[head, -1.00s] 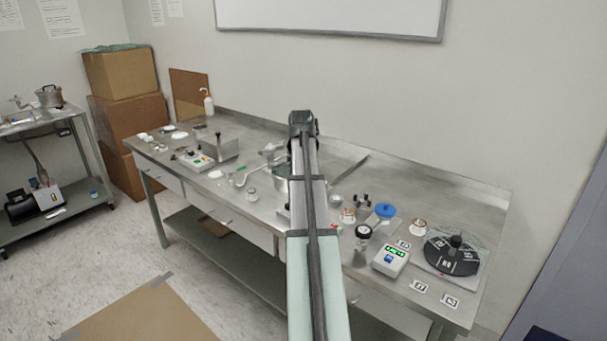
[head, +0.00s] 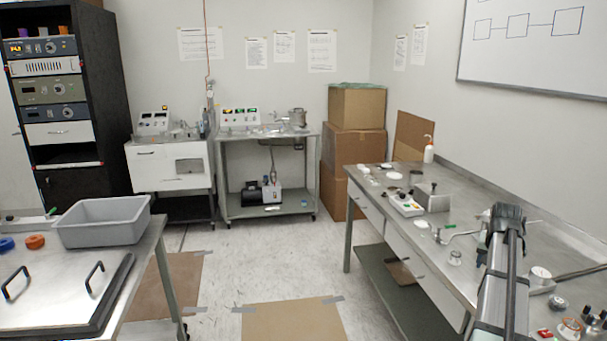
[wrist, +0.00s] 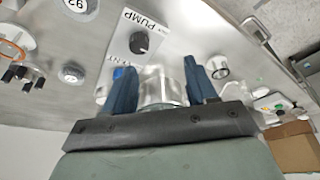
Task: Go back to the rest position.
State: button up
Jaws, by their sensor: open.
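My gripper (wrist: 160,72) shows in the wrist view with its two blue fingers apart. A shiny metal cylinder (wrist: 164,88) shows between and beyond the fingers; I cannot tell how far off it is, and nothing is clearly gripped. In the head view my arm reaches out over the steel bench (head: 385,208) at the right, and its fingers are hidden there.
The bench carries a small control box (head: 406,204), a white bottle (head: 429,152) and several small parts. A label reading PUMP (wrist: 142,38) and a black knob show in the wrist view. A grey bin (head: 102,222) stands at left. The floor (head: 262,262) between is open.

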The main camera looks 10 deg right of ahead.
jog(key=w+a+f+n+y, duration=0.1)
jog(key=w+a+f+n, duration=0.1)
jog(key=a+f, duration=1)
jog(key=w+a+f+n+y, duration=0.1)
jog(key=w+a+f+n, duration=0.2)
jog(key=a+f, duration=0.9)
jog(key=s+a+f+n+g+y, duration=0.15)
jog(key=s+a+f, duration=0.35)
jog(key=a, duration=0.8)
jog(key=s+a+f+n+g+h, duration=0.1)
jog(key=s+a+f+n, duration=0.25)
jog(key=a, duration=0.95)
jog(key=s+f+g, duration=0.2)
jog(key=s+f, duration=0.5)
jog(key=s, duration=0.3)
jog(key=s+a+f+g, duration=0.1)
jog(key=s+f+g, duration=0.1)
jog(key=s+f, duration=0.6)
jog(key=s+f+g, duration=0.3)
jog(key=s+f, duration=0.4)
jog(key=s, duration=0.7)
jog(key=shift+a+f, duration=0.15)
jog(key=shift+a, duration=0.05)
jog(key=shift+s+y, duration=0.1)
jog(key=shift+y, duration=0.15)
jog(key=shift+c, duration=0.2)
